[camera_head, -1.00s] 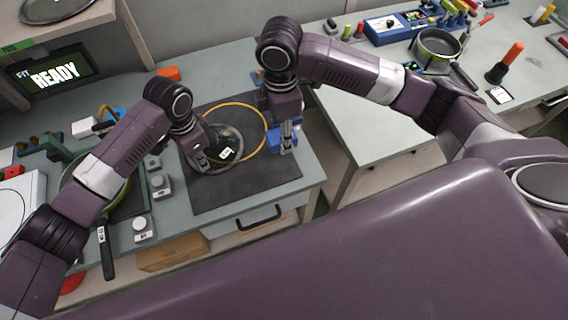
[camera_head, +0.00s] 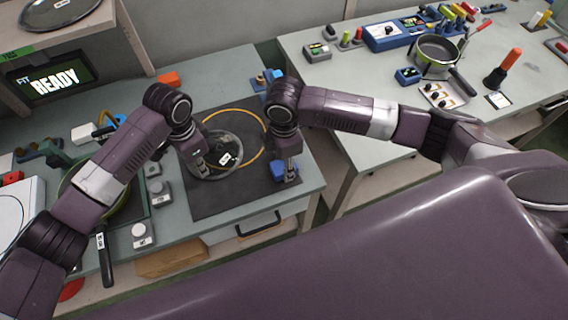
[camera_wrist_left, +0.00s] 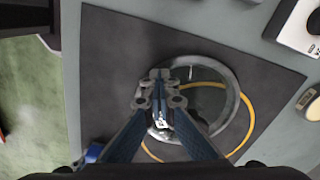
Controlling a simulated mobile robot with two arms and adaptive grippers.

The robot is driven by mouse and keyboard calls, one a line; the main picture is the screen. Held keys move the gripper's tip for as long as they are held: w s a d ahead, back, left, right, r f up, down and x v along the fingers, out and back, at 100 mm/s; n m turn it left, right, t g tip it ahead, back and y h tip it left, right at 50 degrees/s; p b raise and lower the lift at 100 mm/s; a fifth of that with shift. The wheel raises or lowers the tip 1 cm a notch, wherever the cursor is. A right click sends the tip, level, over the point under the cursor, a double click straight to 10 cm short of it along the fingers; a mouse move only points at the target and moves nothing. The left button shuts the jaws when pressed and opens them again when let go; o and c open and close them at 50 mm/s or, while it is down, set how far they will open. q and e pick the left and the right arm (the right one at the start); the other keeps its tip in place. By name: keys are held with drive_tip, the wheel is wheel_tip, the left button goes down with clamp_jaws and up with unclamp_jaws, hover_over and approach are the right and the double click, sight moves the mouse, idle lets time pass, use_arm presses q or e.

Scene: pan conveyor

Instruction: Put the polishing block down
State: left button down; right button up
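The polishing block (camera_head: 278,174) is the small blue block at the right edge of the dark mat (camera_head: 235,200). It also shows partly at the lower left of the left wrist view (camera_wrist_left: 93,153). My right gripper (camera_head: 290,170) is over it with its fingers shut on it; the contact with the mat is hard to see. A round glass lid (camera_head: 229,143) with a metal rim and white label lies on the mat. My left gripper (camera_head: 203,168) is at the lid's near left rim. In the left wrist view its fingertips (camera_wrist_left: 160,75) come together at the rim, shut on it.
A yellow ring (camera_head: 262,140) lies on the mat, partly under the lid. A pan (camera_head: 130,205) and button boxes stand left of the mat. The right table holds another pan (camera_head: 438,55) and tools; a gap separates the tables.

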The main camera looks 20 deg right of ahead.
drive_tip(key=shift+f, duration=0.15)
drive_tip(key=o, duration=1)
wheel_tip(320, 180, up, 12)
drive_tip(key=shift+r, duration=0.2)
